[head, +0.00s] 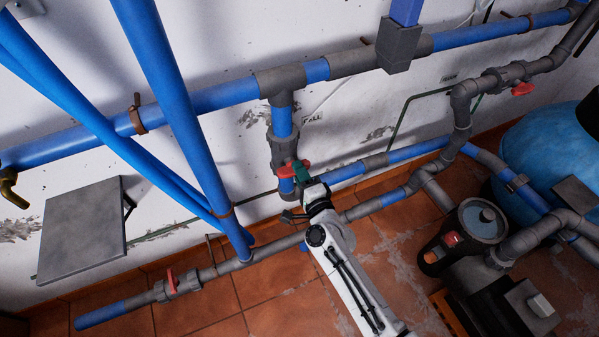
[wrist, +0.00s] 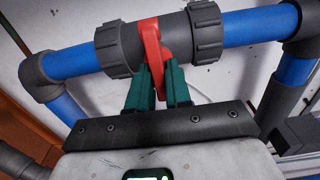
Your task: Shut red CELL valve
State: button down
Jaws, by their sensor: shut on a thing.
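The red valve handle (head: 286,171) is on the grey valve body of the vertical blue pipe at the middle of the head view. My gripper (head: 301,171) reaches it from below right. In the wrist view, the green fingers of my gripper (wrist: 158,84) are shut on the lower part of the red handle (wrist: 151,40). The handle lies across the line of its pipe, between two grey ribbed collars (wrist: 205,32). A small wall label (head: 312,118) beside this pipe is partly readable, ending in what look like "LL". The handle's gripped end is partly hidden by the fingers.
Other red valve handles sit at the upper right (head: 522,89) and lower left (head: 170,279). Blue pipes (head: 175,90) slant across the left. A grey panel (head: 82,230) is on the left wall. A pump (head: 465,235) and blue tank (head: 545,150) stand right. Tiled floor shows below.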

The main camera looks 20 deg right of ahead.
jog(key=shift+f, duration=0.1)
jog(key=c, duration=1.1)
grip_release()
jog(key=shift+c, duration=0.2)
jog(key=s, duration=1.1)
